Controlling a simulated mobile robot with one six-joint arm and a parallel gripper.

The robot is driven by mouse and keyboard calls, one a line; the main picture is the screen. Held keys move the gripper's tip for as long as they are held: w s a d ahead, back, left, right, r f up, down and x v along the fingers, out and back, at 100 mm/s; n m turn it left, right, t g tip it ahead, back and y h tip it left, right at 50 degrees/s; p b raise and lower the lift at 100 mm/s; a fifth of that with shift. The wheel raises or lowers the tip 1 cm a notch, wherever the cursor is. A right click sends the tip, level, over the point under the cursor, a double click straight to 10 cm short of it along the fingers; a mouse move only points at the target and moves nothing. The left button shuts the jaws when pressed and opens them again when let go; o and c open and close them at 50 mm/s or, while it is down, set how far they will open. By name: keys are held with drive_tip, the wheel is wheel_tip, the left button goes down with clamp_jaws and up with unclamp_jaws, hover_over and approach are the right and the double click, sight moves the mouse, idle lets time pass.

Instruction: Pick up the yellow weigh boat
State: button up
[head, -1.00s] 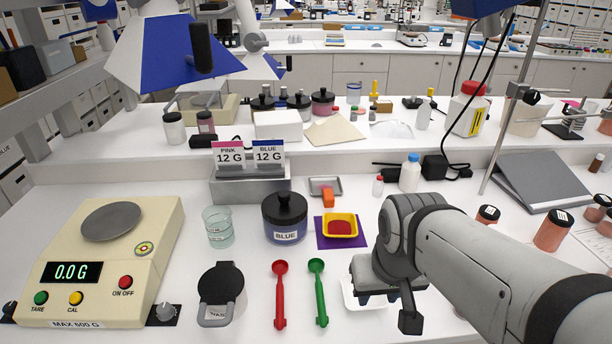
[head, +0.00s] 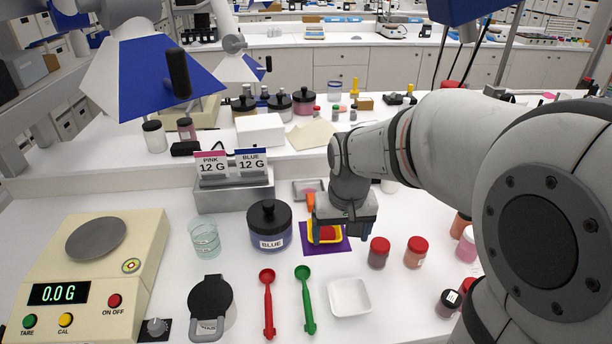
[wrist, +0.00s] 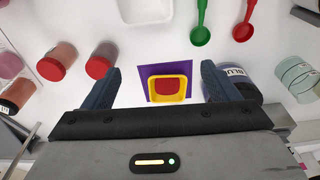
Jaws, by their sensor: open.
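The yellow weigh boat (head: 325,238) holds red powder and sits on a purple square mat (head: 341,247). In the wrist view the yellow weigh boat (wrist: 154,95) lies between my two fingers, a little beyond them, with the purple mat (wrist: 149,71) under it. My gripper (head: 335,232) is above the boat in the head view and hides part of it. In the wrist view my gripper (wrist: 162,85) is open, with a finger on each side of the boat and nothing held.
The black-lidded blue jar (head: 270,228) stands close left of the mat. Red-capped jars (head: 379,252) stand to the right. A white tray (head: 349,296), red scoop (head: 268,300) and green scoop (head: 306,300) lie in front. The scale (head: 85,270) is far left.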

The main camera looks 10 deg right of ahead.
drive_tip(key=o, duration=0.3)
drive_tip(key=w+f+g+p, duration=0.1)
drive_tip(key=w+f+p, duration=0.1)
drive_tip(key=w, duration=0.7)
drive_tip(key=shift+w+p, duration=0.3)
drive_tip(key=shift+p, duration=0.4)
drive_tip(key=p, duration=0.2)
hover_over(324, 235)
wheel_tip(324, 235, down, 5)
drive_tip(key=shift+m+g, duration=0.3)
drive_tip(key=shift+m, duration=0.1)
drive_tip(key=shift+f+p, duration=1.4)
drive_tip(key=shift+f, duration=2.25)
drive_tip(key=shift+c, duration=0.6)
drive_tip(key=c, duration=0.8)
drive_tip(key=shift+r, duration=0.1)
